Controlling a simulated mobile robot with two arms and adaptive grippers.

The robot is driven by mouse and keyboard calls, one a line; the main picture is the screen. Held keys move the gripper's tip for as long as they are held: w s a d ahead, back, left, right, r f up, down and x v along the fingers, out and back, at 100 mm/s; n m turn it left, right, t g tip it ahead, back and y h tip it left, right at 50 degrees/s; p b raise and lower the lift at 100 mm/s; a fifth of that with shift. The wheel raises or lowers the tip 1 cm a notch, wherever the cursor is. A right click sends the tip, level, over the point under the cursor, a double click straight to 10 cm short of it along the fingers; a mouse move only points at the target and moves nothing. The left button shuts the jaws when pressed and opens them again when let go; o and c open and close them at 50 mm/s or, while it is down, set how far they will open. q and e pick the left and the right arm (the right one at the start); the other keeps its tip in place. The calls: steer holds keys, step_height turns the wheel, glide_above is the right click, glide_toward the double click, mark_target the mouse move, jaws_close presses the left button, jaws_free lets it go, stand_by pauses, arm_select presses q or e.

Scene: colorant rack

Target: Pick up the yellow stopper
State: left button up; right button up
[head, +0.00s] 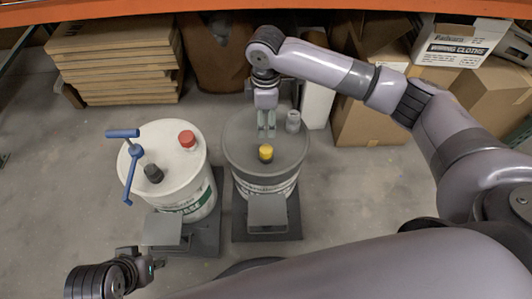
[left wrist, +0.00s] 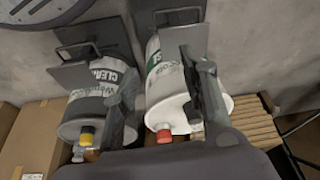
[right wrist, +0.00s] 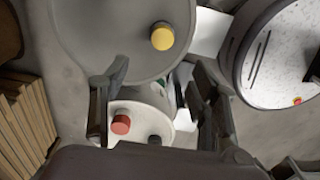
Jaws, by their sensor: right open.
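The yellow stopper (head: 266,153) sits on the grey lid of the right-hand drum (head: 240,135). It also shows in the right wrist view (right wrist: 162,37), beyond the fingertips and near the top, and in the left wrist view (left wrist: 86,137). My right gripper (head: 266,131) points down over the lid, just behind the stopper. Its fingers are apart and empty in the right wrist view (right wrist: 157,70). My left gripper (head: 150,267) is low at the left, in front of the drums and away from the stopper. Its fingers are spread and empty in the left wrist view (left wrist: 160,65).
A white drum (head: 170,140) stands to the left with a red cap (head: 187,139), a black cap (head: 153,173) and a blue-handled tool (head: 126,152). A grey cylindrical fitting (head: 293,121) stands on the right drum's lid. Cardboard boxes (head: 370,120) and stacked boards (head: 115,60) stand behind.

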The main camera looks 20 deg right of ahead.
steer(key=b, duration=0.1)
glide_toward(266, 149)
steer(key=shift+w+f, duration=0.1)
steer(key=shift+w, duration=0.05)
step_height(266, 149, down, 4)
steer(key=shift+f+b, duration=0.1)
steer(key=shift+b, duration=0.6)
steer(key=shift+f, duration=0.35)
step_height(266, 149, down, 5)
steer(key=shift+r+b, duration=0.15)
steer(key=shift+b, duration=1.05)
arm_select(q)
steer(key=w+d+r+t+h, duration=0.1)
steer(key=w+d+r+t, duration=0.1)
steer(key=w+t, duration=0.3)
steer(key=w+d+r+t+h, duration=0.1)
steer(key=w+d+r+t, duration=0.2)
steer(key=w, duration=0.7)
step_height(266, 149, up, 2)
steer(key=shift+d+r+m+t+h, duration=0.15)
steer(key=shift+m+t+h, duration=0.15)
steer(key=shift+t, duration=0.6)
arm_select(e)
steer(key=c, duration=1)
